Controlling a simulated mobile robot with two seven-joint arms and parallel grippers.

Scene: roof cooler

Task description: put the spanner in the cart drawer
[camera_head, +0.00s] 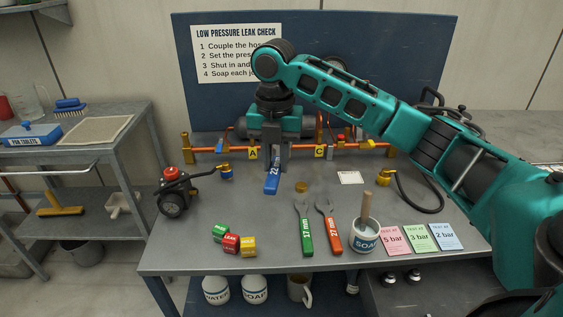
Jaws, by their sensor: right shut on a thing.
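A blue spanner (272,183) marked "22" hangs tilted from my right gripper (276,158), which is shut on it above the middle of the bench. The spanner's upper end is hidden between the fingers. A green spanner (306,230) marked 17 mm and an orange spanner (329,230) marked 27 mm lie on the bench in front, to the right. A grey cart (141,123) stands at the left, with a tray-like top and a lower shelf. I cannot make out a drawer on it. My left gripper is not in view.
The grey bench (190,240) holds a pipe rig (218,151) behind the gripper, a black regulator (176,195) at left, small coloured blocks (231,243), a soap pot (364,240) and pressure cards (420,237).

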